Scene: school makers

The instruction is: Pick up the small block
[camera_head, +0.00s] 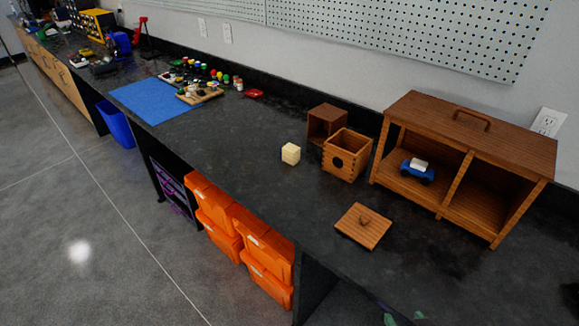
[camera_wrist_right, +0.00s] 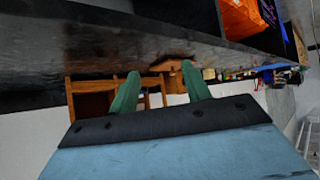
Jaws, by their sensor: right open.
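The small block (camera_head: 290,153) is a pale cream cube. It stands on the dark countertop, left of an open wooden box with a round hole (camera_head: 346,155) and apart from it. My right gripper (camera_wrist_right: 162,88) is open, with two green fingers and nothing between them. In the head view only its green fingertips (camera_head: 403,318) show at the bottom edge, well in front of and to the right of the block. My left gripper is not in view.
A wooden lid (camera_head: 363,227) lies between the block and my right gripper's side. A two-bay wooden cabinet (camera_head: 470,132) holding a blue toy car (camera_head: 417,171) stands at right. Another wooden box (camera_head: 322,122) stands behind. The counter left of the block is clear up to a blue mat (camera_head: 150,98).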

